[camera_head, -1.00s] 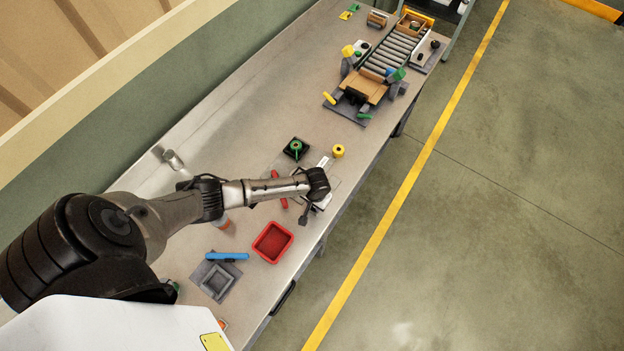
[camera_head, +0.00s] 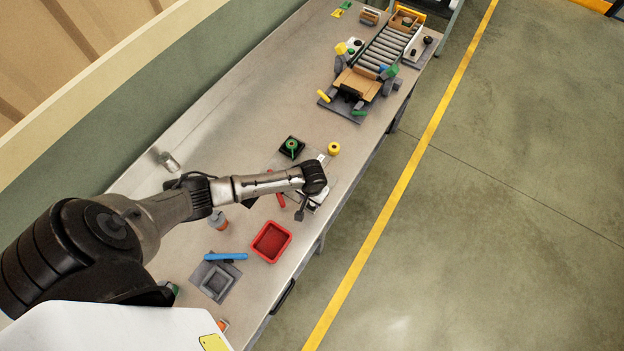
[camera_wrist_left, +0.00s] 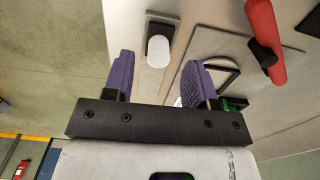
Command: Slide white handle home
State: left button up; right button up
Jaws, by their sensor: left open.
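The white handle (camera_wrist_left: 158,50) shows in the left wrist view as a rounded white knob at the end of a dark block on a pale plate. My left gripper (camera_wrist_left: 158,78) is open, with its two purple pads apart and nothing between them. The handle appears in line with the gap between the pads, beyond the fingertips; I cannot tell how far. In the head view my left arm reaches over the plate, and its wrist hides most of the gripper and plate. My right gripper is not in view.
A red handle (camera_wrist_left: 265,35) lies right of the white one in the wrist view. In the head view, a red tray (camera_head: 271,242), a blue bar (camera_head: 226,257), a yellow knob (camera_head: 333,148) and a black-and-green fixture (camera_head: 291,148) surround the arm. A roller track (camera_head: 386,48) stands further back.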

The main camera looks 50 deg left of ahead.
pick_arm(q)
notch_tip(320, 180, up, 10)
dwell(0.4)
jog(key=shift+f, duration=0.1)
dwell(0.8)
jog(key=w+d+r+m+t, duration=0.1)
jog(key=d+r+m+t, duration=0.15)
jog(key=r, duration=0.25)
jog(key=d+r+m+t+y, duration=0.1)
jog(key=r+m+t, duration=0.1)
jog(key=r+m, duration=0.25)
jog(key=w+d+r+m+t, duration=0.1)
jog(key=d+r+m+t, duration=0.15)
jog(key=r, duration=0.35)
jog(key=s+d+f+n+g+p, duration=0.1)
jog(key=s+f+n, duration=0.1)
jog(key=s, duration=0.9)
jog(key=s+d+f+n+g+h+p, duration=0.1)
jog(key=s+d+f+n+g, duration=0.1)
jog(key=s, duration=0.8)
jog(key=shift+s+d+f, duration=0.15)
jog(key=shift+s+f, duration=0.2)
jog(key=shift+f, duration=0.4)
